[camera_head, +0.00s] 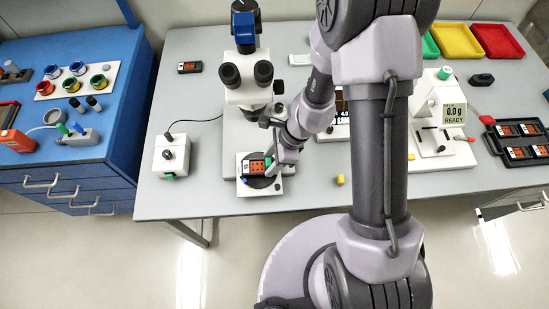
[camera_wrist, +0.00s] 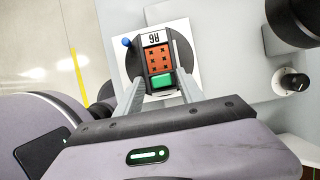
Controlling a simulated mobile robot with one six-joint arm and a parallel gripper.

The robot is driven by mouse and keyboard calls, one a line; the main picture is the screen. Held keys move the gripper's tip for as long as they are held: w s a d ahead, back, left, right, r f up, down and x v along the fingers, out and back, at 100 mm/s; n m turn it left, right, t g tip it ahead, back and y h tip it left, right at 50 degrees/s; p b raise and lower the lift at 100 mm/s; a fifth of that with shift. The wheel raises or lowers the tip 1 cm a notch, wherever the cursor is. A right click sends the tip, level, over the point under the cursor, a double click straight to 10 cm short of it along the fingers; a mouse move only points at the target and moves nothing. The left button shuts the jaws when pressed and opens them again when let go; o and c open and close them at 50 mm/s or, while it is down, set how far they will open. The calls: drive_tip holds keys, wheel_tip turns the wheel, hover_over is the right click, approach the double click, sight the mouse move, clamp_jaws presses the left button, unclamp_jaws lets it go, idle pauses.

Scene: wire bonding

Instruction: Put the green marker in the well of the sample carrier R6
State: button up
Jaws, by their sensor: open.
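The sample carrier R6 (camera_wrist: 157,51) is a dark block with a white label, an orange panel with several dark squares, and a green piece at its near end. It lies on the round dark plate of the microscope stage, and also shows in the head view (camera_head: 255,165). The green marker (camera_wrist: 162,81) appears to sit in the carrier's end well; how deep it sits I cannot tell. My gripper (camera_wrist: 160,88) is open, its two fingers apart on either side of the green end. In the head view my gripper (camera_head: 272,167) partly hides the carrier.
The microscope (camera_head: 245,80) stands just behind the stage (camera_head: 262,189). A white box with a knob (camera_head: 171,155) is to the left. A yellow piece (camera_head: 340,180) lies to the right, and a scale (camera_head: 440,125) is farther right. The table's front edge is close.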

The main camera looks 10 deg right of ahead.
sight(268, 162)
drive_tip(key=p+v, duration=0.1)
drive_tip(key=v, duration=0.1)
drive_tip(key=p+v, duration=0.1)
drive_tip(key=v, duration=0.1)
drive_tip(key=shift+a+p, duration=0.25)
drive_tip(key=shift+p, duration=0.05)
drive_tip(key=d+p, duration=0.1)
drive_tip(key=d, duration=1.1)
drive_tip(key=a+r+n+t+h, duration=0.1)
drive_tip(key=a+r+n, duration=0.15)
drive_tip(key=r, duration=0.65)
drive_tip(key=a+r+n+t, duration=0.15)
drive_tip(key=r+n, duration=0.25)
drive_tip(key=r, duration=0.6)
drive_tip(key=s+a+r+n+t+h, duration=0.25)
drive_tip(key=s+r+n, duration=0.55)
drive_tip(key=s+r, duration=0.4)
wheel_tip(268, 162, down, 11)
drive_tip(key=b, duration=1.2)
drive_tip(key=shift+w+t+y, duration=0.35)
drive_tip(key=shift+t+y, duration=0.05)
drive_tip(key=shift+y, duration=0.05)
drive_tip(key=shift+m, duration=0.25)
